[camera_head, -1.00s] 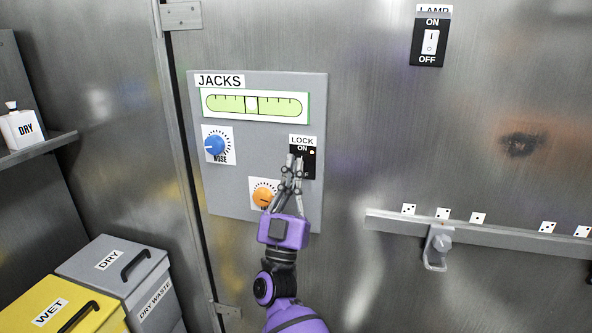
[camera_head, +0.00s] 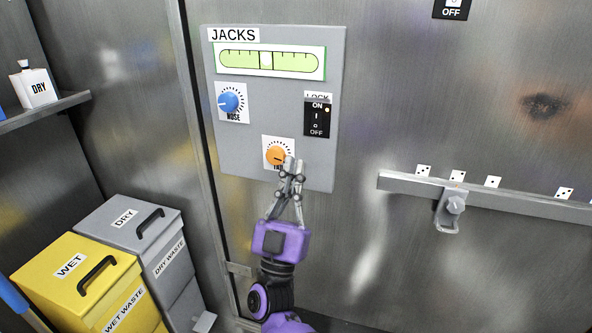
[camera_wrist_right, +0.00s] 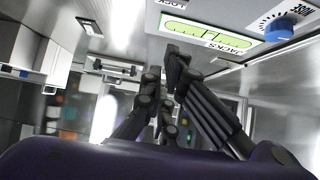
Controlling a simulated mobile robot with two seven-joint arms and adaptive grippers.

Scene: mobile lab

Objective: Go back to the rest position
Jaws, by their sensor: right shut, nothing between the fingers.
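My right gripper (camera_head: 290,168) is shut and empty. In the head view its fingertips show in front of the lower edge of the grey JACKS panel (camera_head: 325,165), overlapping the bottom of the orange knob (camera_head: 276,155). I cannot tell whether it touches the panel. In the right wrist view the gripper's dark fingers (camera_wrist_right: 172,70) point up, with the green level display (camera_wrist_right: 207,36) and blue NOSE knob (camera_wrist_right: 279,29) beyond. The LOCK switch (camera_head: 317,119) is uncovered, with a small light at its upper right. My left gripper is not in view.
A yellow WET bin (camera_head: 60,290) and a grey DRY bin (camera_head: 105,213) stand at lower left. A shelf (camera_head: 60,107) holds a white DRY bottle (camera_head: 38,88). A metal rail (camera_head: 400,182) with a hook (camera_head: 449,212) sticks out from the wall at right.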

